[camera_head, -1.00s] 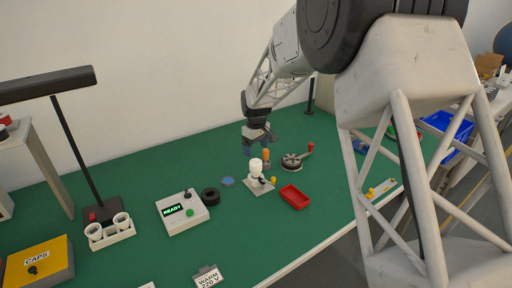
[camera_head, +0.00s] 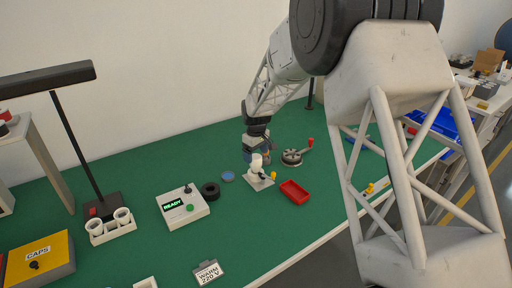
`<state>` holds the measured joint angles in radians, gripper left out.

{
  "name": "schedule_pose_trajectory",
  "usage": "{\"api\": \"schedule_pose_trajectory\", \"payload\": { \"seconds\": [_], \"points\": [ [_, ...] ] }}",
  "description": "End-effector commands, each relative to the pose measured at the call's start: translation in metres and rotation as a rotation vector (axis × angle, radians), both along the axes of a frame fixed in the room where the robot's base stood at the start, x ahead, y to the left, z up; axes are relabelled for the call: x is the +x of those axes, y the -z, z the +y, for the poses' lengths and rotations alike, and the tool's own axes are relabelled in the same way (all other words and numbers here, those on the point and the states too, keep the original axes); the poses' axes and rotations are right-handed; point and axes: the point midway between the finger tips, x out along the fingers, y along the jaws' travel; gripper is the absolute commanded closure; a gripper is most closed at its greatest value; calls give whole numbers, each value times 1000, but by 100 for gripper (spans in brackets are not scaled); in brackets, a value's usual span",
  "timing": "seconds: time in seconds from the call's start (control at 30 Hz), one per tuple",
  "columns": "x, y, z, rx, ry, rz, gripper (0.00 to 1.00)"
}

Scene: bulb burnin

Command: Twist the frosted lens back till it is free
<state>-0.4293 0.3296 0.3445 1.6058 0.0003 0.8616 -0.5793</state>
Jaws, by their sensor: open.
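The frosted lens (camera_head: 256,161) is a small whitish piece on top of a white stand with a square base plate (camera_head: 260,184) near the middle of the green bench. My gripper (camera_head: 262,160) points down at the lens, just behind and above it. Its jaws are open. The fingertips are small and partly hidden, so I cannot tell whether they straddle the lens or touch it.
A red tray (camera_head: 294,192) lies right of the stand. A grey disc with a red-knobbed handle (camera_head: 292,157) is behind it. A black ring (camera_head: 210,190), a control box reading READY (camera_head: 185,206) and a blue disc (camera_head: 228,176) are to the left.

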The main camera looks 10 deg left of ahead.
Motion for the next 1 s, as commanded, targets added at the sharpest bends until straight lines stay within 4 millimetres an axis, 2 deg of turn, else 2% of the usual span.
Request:
{"api": "schedule_pose_trajectory", "payload": {
  "seconds": [0.23,0.67,1.0],
  "points": [
    [0,22,0,-1,0,1,16],
    [0,26,0,0,0,0,17],
    [0,26,0,0,0,0,67]
  ]
}}
